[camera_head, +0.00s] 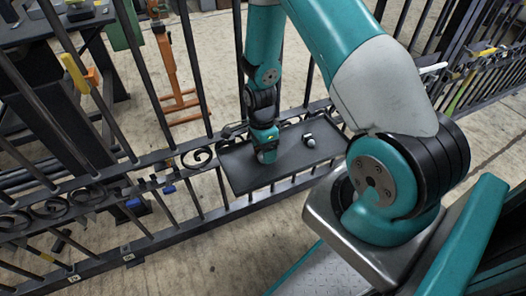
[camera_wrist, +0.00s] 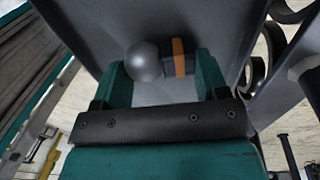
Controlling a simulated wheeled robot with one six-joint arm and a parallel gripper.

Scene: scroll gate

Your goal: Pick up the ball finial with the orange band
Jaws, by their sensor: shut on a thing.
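The ball finial with the orange band (camera_wrist: 179,57) lies between the two teal fingers of my gripper (camera_wrist: 162,72) in the wrist view. It has a smooth grey ball at the left and a dark base at the right, with the orange band around the base. My gripper is shut on it, with one finger at the ball and the other at the base end. In the head view my gripper (camera_head: 266,152) points down over the dark grey tray (camera_head: 240,178), low at its left part. The held finial is mostly hidden there.
A second finial (camera_head: 309,141) with a pale ball lies on the tray, right of my gripper. The black gate (camera_head: 190,32) has upright bars and scrolls (camera_head: 197,158) close by. An orange stand (camera_head: 172,65) is behind it. The tray's front right is clear.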

